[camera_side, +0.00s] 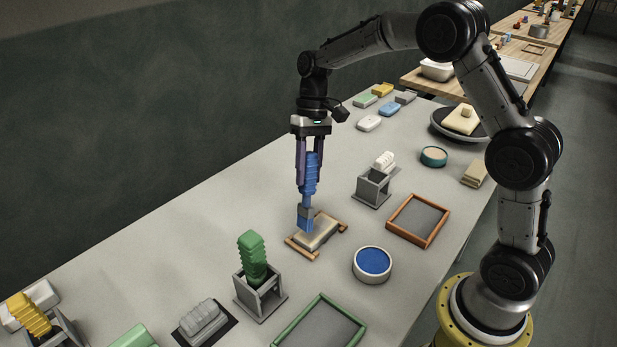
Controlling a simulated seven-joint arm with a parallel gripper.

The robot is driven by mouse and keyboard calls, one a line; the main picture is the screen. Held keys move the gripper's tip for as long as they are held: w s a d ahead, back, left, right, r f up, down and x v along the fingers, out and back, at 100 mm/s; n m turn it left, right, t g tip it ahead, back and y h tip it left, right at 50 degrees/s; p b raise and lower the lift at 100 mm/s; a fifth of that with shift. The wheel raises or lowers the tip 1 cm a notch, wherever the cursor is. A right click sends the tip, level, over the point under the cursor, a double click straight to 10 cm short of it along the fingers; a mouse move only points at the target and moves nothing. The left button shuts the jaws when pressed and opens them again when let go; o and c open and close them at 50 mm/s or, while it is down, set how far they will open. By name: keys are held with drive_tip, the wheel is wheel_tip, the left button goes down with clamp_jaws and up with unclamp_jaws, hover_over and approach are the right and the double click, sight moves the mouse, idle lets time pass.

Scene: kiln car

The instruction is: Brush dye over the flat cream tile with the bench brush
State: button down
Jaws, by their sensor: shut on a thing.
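My gripper (308,184) points straight down and is shut on the ribbed blue handle of the bench brush (311,165). The brush hangs upright, with a grey collar and blue bristles at its lower end. The bristles are at the left end of the flat cream tile (321,233) and seem to touch it or hover just above; I cannot tell which. The tile lies on a low wooden frame (299,249). A round pale pot of blue dye (373,261) stands to the right of the tile. The tile's left end is partly hidden by the bristles.
A grey holder with a green-handled brush (252,257) stands at front left. An empty grey holder with a white piece (375,184) is behind. A brown-framed tray (418,220) and green-framed tray (321,325) lie right and front.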

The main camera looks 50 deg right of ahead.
sight(308, 154)
drive_tip(key=shift+r, duration=2.15)
drive_tip(key=c, duration=1.2)
unclamp_jaws()
drive_tip(key=shift+c, duration=0.2)
clamp_jaws()
